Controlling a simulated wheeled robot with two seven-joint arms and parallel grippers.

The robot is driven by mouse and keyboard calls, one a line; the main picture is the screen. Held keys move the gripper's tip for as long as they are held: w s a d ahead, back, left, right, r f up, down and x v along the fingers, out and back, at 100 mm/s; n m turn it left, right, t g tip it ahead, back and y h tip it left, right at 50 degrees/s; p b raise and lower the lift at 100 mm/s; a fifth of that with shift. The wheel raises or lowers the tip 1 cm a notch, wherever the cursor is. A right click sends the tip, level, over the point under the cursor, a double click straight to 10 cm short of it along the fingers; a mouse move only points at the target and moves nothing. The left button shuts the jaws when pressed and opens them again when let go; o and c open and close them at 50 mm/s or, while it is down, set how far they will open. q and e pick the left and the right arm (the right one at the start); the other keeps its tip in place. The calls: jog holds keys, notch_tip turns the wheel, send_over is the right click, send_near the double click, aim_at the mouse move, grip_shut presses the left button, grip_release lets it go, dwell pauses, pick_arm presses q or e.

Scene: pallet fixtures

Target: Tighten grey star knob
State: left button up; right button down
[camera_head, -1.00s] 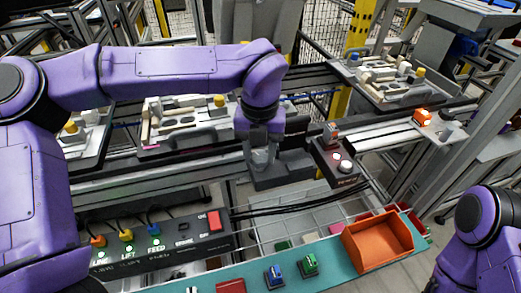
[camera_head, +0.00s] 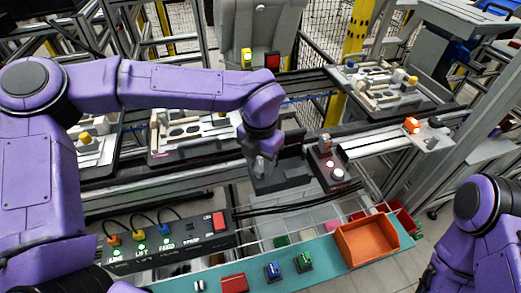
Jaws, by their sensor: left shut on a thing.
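My left gripper (camera_head: 262,170) points down at the dark block-shaped fixture (camera_head: 284,178) beside the rail, near the middle of the view. Its fingers are shut on the grey star knob at the fixture's left part. The knob is mostly hidden by the fingers, and its turn cannot be seen. My right arm shows only at the right edge, with its gripper out of view.
A dark button box (camera_head: 327,170) stands close to the right of the fixture. Pallets with white fixtures (camera_head: 194,138) lie behind my left arm. A control panel (camera_head: 172,244), an orange bin (camera_head: 366,241) and a teal shelf (camera_head: 325,271) are in front.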

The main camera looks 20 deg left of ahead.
aim_at(260, 165)
pick_arm(q)
jog(key=m+p, duration=0.3)
jog(key=p, duration=0.1)
jog(key=m+p, duration=0.4)
jog(key=p, duration=0.1)
jog(key=m+p, duration=0.4)
jog(key=shift+r+p, duration=0.35)
jog(key=shift+w+f+m+p, duration=0.1)
jog(key=shift+f+m+p, duration=0.1)
jog(key=shift+m+p, duration=1.6)
jog(key=o, duration=1.1)
jog(key=shift+f, duration=0.1)
jog(key=shift+c, duration=0.2)
notch_tip(260, 165, up, 11)
jog(key=b, duration=0.3)
jog(key=shift+f, duration=0.2)
